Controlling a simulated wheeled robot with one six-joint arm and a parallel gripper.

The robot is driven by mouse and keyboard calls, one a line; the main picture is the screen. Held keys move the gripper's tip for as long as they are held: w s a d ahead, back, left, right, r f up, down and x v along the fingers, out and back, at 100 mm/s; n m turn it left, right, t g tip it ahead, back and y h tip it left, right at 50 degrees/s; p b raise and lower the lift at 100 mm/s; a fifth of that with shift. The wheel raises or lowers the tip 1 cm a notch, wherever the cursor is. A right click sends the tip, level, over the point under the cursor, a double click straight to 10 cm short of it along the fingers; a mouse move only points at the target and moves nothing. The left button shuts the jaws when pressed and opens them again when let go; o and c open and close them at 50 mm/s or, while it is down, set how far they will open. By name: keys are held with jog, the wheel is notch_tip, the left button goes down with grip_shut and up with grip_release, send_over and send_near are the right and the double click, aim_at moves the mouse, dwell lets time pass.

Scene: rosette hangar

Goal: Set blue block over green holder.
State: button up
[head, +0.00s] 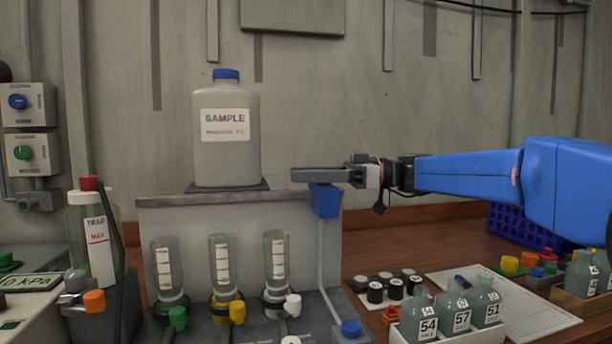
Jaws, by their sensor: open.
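A blue block (325,203) sits at the right end of the grey ledge, with a pale tube running down from it. My gripper (318,175) reaches in from the right and is level, just above the block. Its fingers overlap the block's top in the picture, so I cannot tell whether they touch it. The gripper holds nothing that I can see. At the left of the ledge's front, a clear bottle stands in a holder with a green ring and green knob (178,318). This looks like the green holder.
A large sample bottle (226,140) stands on the ledge (160,201). Two more clear bottles stand in yellow and white holders. Numbered bottles (461,319), black-sided pots and small coloured pieces crowd the right bench. A trap bottle (91,240) stands at left.

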grip_shut()
jog(key=s+a, duration=0.3)
jog(key=a, duration=0.7)
jog(key=s+a, duration=0.3)
jog(key=a, duration=0.8)
jog(key=s+a, duration=0.3)
jog(key=a, duration=0.8)
jog(key=shift+s+r, duration=0.1)
grip_release()
jog(key=shift+a, duration=0.1)
jog(key=w+d, duration=0.2)
jog(key=d, duration=1.5)
jog(key=shift+d, duration=0.15)
